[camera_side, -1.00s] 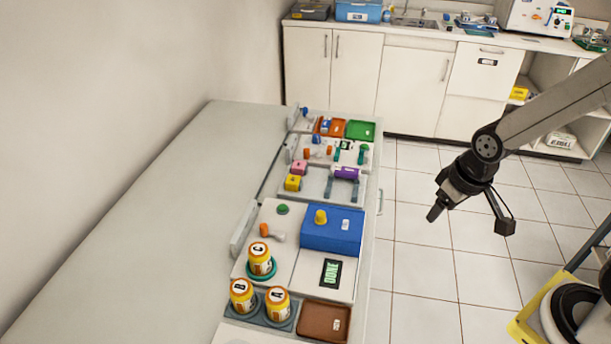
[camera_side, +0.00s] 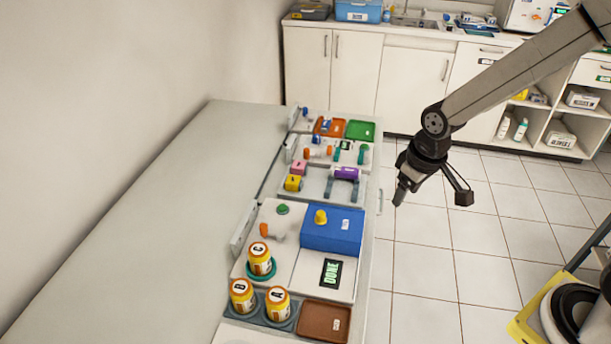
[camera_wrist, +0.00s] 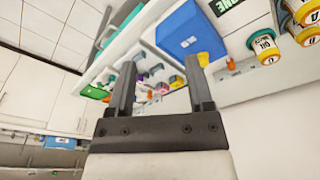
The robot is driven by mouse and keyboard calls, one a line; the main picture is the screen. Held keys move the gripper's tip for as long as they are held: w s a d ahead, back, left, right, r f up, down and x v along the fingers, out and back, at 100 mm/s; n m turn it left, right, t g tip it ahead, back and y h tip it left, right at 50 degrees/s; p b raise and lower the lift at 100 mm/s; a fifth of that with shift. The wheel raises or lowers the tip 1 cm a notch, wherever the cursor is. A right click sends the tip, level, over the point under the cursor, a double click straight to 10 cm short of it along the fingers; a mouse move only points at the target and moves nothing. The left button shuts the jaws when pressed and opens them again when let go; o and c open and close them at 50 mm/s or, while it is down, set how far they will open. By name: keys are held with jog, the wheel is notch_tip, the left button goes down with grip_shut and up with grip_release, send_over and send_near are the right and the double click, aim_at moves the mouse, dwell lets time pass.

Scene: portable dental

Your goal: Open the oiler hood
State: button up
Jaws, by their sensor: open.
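A blue box-shaped hood (camera_side: 332,230) with a yellow knob (camera_side: 320,217) on top sits on a white base on the long bench. It looks closed, and its inside is hidden. The hood also shows in the wrist view (camera_wrist: 188,32), above and beyond my right finger. My gripper (camera_side: 402,190) hangs over the floor to the right of the bench, apart from the hood and higher in the picture. In the wrist view my gripper (camera_wrist: 160,64) has its two fingers spread, with nothing held between them.
A DONE panel (camera_side: 332,272) and orange-and-white jars (camera_side: 242,295) stand near the hood. A brown tray (camera_side: 324,320) lies in front. Further back are small coloured fixtures, a purple bar (camera_side: 346,173) and a green tray (camera_side: 360,130). The bench's left part is bare.

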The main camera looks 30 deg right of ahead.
jog(key=w+a+f+n+g, duration=0.1)
jog(key=w+a+f+n, duration=0.1)
jog(key=w+a, duration=0.45)
jog(key=n+g, duration=0.1)
jog(key=n, duration=0.1)
send_over(321, 213)
notch_tip(321, 213, down, 3)
jog(key=shift+f, duration=0.1)
jog(key=shift+f, duration=3.8)
grip_shut()
